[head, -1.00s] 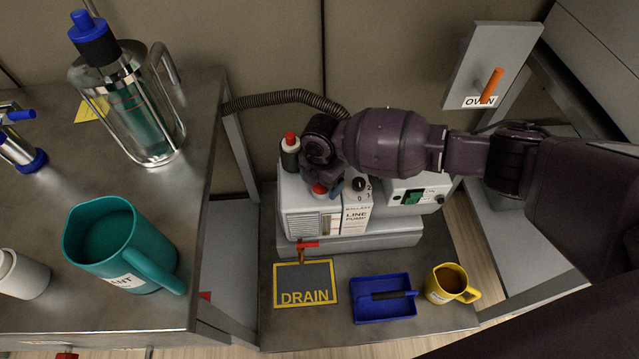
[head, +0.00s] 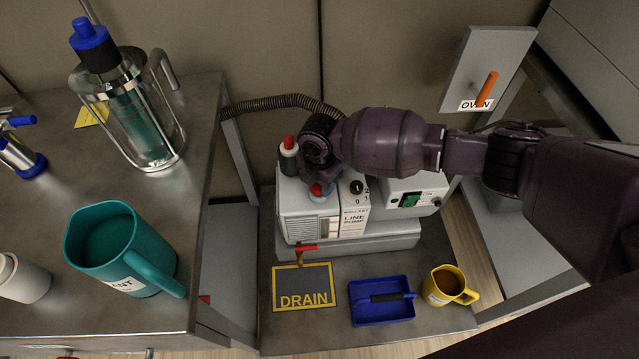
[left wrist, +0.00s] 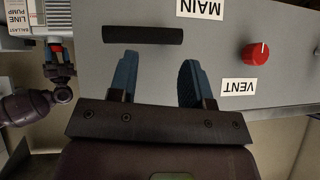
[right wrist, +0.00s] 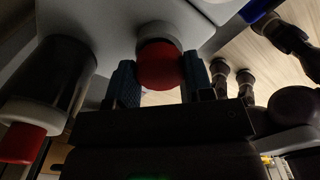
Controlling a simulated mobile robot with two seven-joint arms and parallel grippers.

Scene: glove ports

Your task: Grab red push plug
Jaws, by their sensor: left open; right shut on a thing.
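The red push plug (head: 318,190) sits on top of the grey line pump (head: 308,226), partly hidden by my right gripper (head: 324,188). In the right wrist view the round red plug (right wrist: 160,68) on its pale collar lies between the two blue fingers of my right gripper (right wrist: 161,85), which is shut on it. My left gripper (left wrist: 158,82) shows only in the left wrist view. It is open and empty in front of a grey panel with a black bar handle, MAIN and VENT labels and a red knob (left wrist: 256,53).
A red-capped black and white cylinder (head: 289,157) stands beside the right gripper. A drain tap (head: 304,250), a blue tray (head: 382,312) and a yellow mug (head: 450,286) are in front of the pump. A teal jug (head: 120,250) and glass vessel (head: 140,120) stand on the left bench.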

